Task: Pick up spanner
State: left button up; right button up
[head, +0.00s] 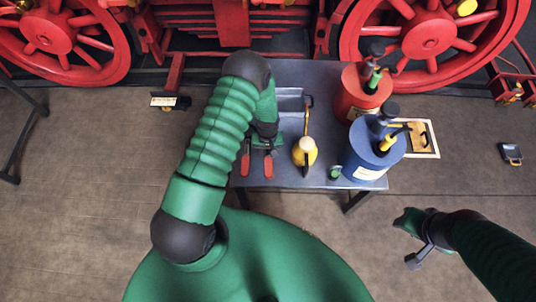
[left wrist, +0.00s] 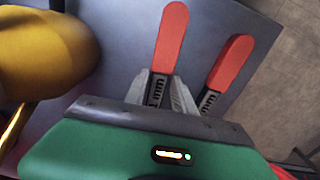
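My left gripper (head: 257,171) is over the left part of the grey table (head: 283,175), pointing toward me.
A yellow oil can (head: 305,153) stands close right of my left gripper and also shows in the left wrist view (left wrist: 40,55). A red drum (head: 355,100) and a blue drum (head: 365,163) holding tools fill the table's right side. Red locomotive wheels (head: 430,35) stand behind.

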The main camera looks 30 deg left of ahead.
pick_arm(q)
jog(key=shift+a, duration=0.15)
jog(key=c, duration=0.5)
grip_shut()
jog(key=shift+d, duration=0.3)
jog(key=shift+w+a, duration=0.1)
